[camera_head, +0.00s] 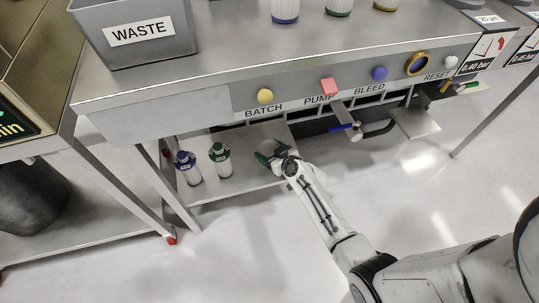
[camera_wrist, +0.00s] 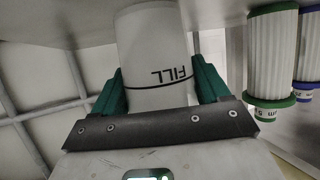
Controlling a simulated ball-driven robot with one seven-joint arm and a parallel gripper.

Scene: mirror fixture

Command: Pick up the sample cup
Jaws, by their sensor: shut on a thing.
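The sample cup is a pale cylinder with a dark line and the word FILL, upside down in the wrist view (camera_wrist: 155,45). My gripper (camera_wrist: 158,78) has its green fingers on both sides of the cup, shut on it. In the head view my gripper (camera_head: 271,156) is over the lower shelf (camera_head: 235,186) under the bench, and a pale bit of the cup (camera_head: 268,146) shows beside the fingers. I cannot tell whether the cup touches the shelf.
A table leg (camera_head: 180,205) stands at left.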

